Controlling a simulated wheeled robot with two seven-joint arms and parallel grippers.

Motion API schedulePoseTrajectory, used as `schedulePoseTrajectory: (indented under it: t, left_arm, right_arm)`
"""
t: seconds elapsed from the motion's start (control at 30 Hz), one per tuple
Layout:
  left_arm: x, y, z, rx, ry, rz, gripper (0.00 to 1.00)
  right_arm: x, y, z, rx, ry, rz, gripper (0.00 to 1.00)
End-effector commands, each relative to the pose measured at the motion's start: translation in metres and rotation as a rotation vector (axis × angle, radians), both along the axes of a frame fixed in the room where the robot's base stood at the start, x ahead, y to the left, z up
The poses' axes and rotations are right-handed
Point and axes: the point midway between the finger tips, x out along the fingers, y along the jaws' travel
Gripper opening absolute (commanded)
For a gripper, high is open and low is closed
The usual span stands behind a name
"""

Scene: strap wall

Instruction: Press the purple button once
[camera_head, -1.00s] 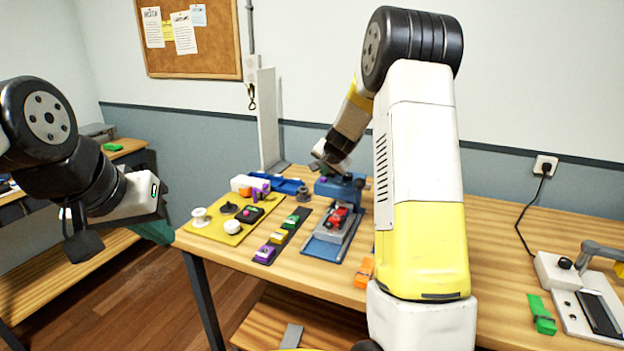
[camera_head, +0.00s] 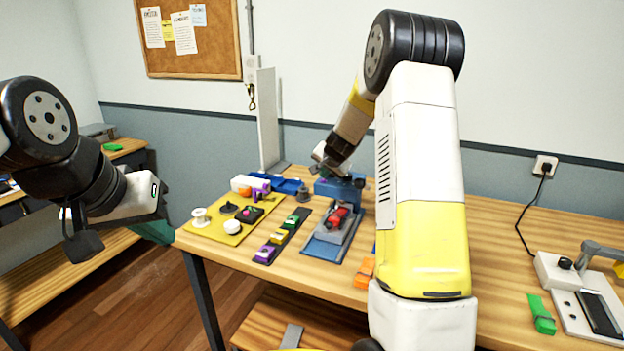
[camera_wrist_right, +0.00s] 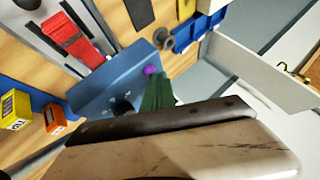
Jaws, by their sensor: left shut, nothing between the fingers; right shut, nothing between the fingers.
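The purple button (camera_wrist_right: 150,71) is a small round knob on the top face of a blue box (camera_wrist_right: 118,84), which stands on the bench (camera_head: 328,189). In the right wrist view the green fingertips of my right gripper (camera_wrist_right: 157,88) are shut and end right beside the button, overlapping its edge. I cannot tell whether they touch it. In the head view my right gripper (camera_head: 324,164) is above the back of the box, and I cannot make out the button there. My left gripper (camera_head: 155,230) is shut and empty, left of the bench and far from the box.
A black knob (camera_wrist_right: 124,108) sits on the box near the button. In front lie a red-strapped fixture (camera_head: 335,222), a strip of coloured buckles (camera_head: 280,237) and a yellow mat (camera_head: 207,231) with small parts. A blue tray (camera_head: 287,185) and upright white panel (camera_head: 268,120) stand behind.

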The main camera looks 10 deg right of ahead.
Motion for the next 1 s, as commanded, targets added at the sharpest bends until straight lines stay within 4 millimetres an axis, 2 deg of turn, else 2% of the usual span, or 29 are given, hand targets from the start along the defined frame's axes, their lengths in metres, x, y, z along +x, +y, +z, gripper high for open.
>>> schedulePoseTrajectory:
  t: [0.37,0.73,1.0]
  left_arm:
    - [0.0,0.0,0.0,0.0,0.0,0.0,0.0]
    - [0.0,0.0,0.0,0.0,0.0,0.0,0.0]
    - [0.0,0.0,0.0,0.0,0.0,0.0,0.0]
  right_arm:
    - [-0.001,0.001,-0.002,0.001,0.003,0.001,0.0]
    - [0.0,0.001,0.015,0.0,0.001,0.001,0.0]
    - [-0.001,0.0,0.017,0.0,0.002,0.001,0.0]
